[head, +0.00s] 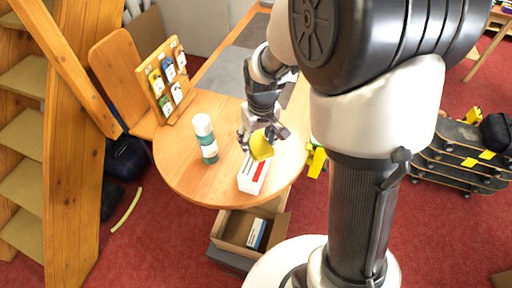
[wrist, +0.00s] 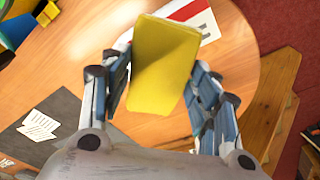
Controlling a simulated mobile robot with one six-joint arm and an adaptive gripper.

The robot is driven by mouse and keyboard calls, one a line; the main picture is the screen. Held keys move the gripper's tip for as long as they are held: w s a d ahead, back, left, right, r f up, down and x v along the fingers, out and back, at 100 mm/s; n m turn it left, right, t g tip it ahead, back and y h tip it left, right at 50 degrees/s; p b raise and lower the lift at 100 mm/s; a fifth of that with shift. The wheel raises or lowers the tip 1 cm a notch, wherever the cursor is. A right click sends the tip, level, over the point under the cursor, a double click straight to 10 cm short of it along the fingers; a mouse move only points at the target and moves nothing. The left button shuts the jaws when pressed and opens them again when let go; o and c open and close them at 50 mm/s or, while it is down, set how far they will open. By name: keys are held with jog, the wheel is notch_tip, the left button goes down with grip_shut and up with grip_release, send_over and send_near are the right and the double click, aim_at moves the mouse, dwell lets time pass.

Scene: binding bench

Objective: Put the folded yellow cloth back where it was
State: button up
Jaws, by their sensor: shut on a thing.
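The folded yellow cloth (head: 261,146) is held in my gripper (head: 263,138) over the round wooden table (head: 185,165), near its front right. In the wrist view the cloth (wrist: 163,65) sits between the two fingers of my gripper (wrist: 160,88), which are shut on it. The cloth hides part of a white box with a red stripe (head: 252,174) beneath it; the box also shows in the wrist view (wrist: 208,22). Whether the cloth touches the box is unclear.
An open drawer (head: 236,229) below the table holds a blue and white box (head: 256,234). The table's left front is clear.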

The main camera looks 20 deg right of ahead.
aim_at(257, 151)
jog(key=shift+w+f, duration=0.1)
jog(key=shift+f, duration=0.75)
notch_tip(257, 151, down, 4)
jog(key=shift+f+b, duration=0.1)
jog(key=shift+b, duration=0.35)
jog(key=o, duration=1)
